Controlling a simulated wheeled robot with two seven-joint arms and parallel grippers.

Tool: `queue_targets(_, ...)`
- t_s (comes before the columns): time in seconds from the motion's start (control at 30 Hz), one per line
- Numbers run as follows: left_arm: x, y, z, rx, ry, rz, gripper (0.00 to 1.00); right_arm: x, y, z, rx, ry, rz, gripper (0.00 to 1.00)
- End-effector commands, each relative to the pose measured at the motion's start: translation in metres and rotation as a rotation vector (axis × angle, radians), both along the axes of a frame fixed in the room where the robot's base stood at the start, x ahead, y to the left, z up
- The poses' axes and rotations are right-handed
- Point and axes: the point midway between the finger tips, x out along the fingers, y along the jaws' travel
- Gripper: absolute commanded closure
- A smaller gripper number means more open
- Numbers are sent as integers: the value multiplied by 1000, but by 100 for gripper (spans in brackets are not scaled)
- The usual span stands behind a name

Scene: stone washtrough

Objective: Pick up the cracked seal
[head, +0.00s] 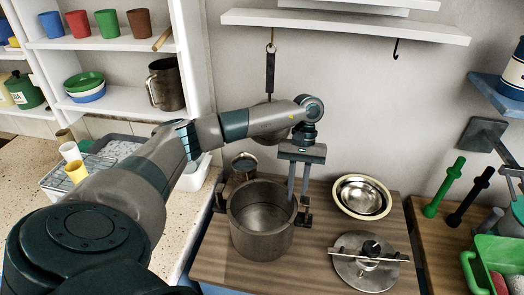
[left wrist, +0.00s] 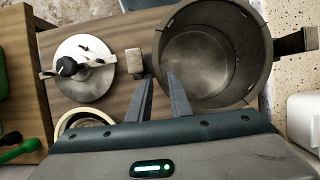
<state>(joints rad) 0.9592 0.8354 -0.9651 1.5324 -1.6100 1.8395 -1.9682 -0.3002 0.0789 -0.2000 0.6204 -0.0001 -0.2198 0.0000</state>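No crack shows clearly on anything. A pale cream ring (head: 344,183), possibly the seal, lies around the rim of shiny metal bowls on the wooden board, right of the pot. It also shows in the left wrist view (left wrist: 66,120), partly hidden by my gripper body. My left gripper (head: 298,196) is open and empty, pointing down at the right side of the grey pot (head: 240,222). In the left wrist view its fingertips (left wrist: 160,77) appear near the pot's rim and handle; their height is unclear. My right gripper is not in view.
A metal lid (head: 350,272) with a crossbar and black knob lies at the front right. A small metal cup (head: 244,165) stands behind the pot. A green crate (head: 492,262) and green and black handled tools stand right. Shelves overhang the wall.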

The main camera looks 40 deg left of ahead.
Motion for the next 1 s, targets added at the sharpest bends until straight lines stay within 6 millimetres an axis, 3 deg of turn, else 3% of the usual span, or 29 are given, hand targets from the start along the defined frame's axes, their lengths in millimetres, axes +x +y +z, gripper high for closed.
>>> queue_targets(0.53,-1,-1,-5,-1,-2,-1,82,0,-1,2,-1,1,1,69)
queue_targets(0.57,-1,-1,-4,-1,-2,-1,84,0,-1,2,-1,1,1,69)
queue_targets(0.63,-1,-1,-4,-1,-2,-1,100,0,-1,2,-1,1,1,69)
queue_targets(1.0,-1,-1,-4,-1,-2,-1,100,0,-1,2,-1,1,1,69)
